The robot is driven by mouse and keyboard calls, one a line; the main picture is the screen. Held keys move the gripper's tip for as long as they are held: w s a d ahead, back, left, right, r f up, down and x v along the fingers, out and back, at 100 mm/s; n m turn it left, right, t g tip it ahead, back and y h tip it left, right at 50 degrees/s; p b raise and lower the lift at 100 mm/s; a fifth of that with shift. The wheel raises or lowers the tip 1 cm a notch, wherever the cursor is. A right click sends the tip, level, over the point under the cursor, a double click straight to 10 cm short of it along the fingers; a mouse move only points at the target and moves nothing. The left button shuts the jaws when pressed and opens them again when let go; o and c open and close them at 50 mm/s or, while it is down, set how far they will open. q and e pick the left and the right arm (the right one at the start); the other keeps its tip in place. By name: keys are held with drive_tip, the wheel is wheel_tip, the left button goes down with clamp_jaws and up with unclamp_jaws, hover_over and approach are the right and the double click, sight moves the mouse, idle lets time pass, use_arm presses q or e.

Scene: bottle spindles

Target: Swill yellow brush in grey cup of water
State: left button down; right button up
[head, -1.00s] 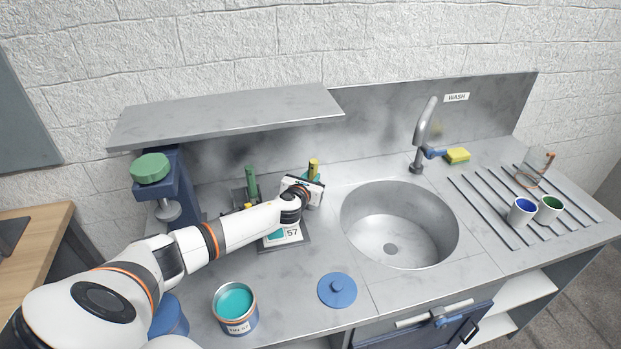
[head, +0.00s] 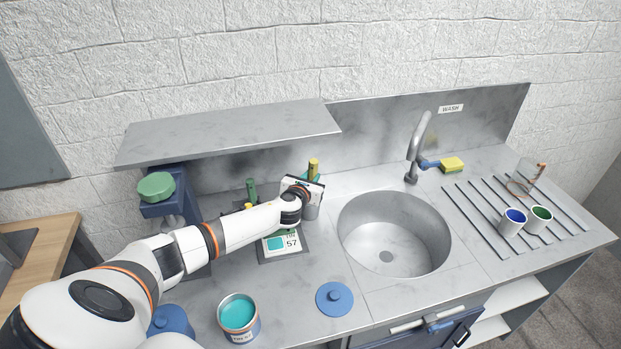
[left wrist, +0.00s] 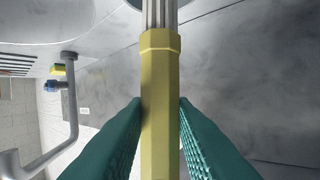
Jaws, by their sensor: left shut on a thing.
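My left gripper (head: 313,174) is shut on the yellow brush (head: 314,165), whose yellow handle top sticks up above it. In the left wrist view the teal fingers (left wrist: 160,125) flank the yellow handle (left wrist: 160,95), and a silvery ferrule runs to the top edge. The grey cup (head: 311,212) stands on the counter just below and behind my wrist, mostly hidden. A bluish-grey rounded surface shows at the ferrule's end; I cannot tell how deep the bristles are in the cup or see the water. My right gripper is not in view.
The sink (head: 395,245) with its tap (head: 418,145) lies to the right. A teal paint tin (head: 239,315) and blue lid (head: 335,298) are in front. A shelf (head: 230,133) overhangs the back.

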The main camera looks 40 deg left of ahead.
sight(311, 164)
use_arm(q)
wheel_tip(311, 164, up, 3)
drive_tip(key=p, duration=0.3)
drive_tip(key=shift+r, duration=1.05)
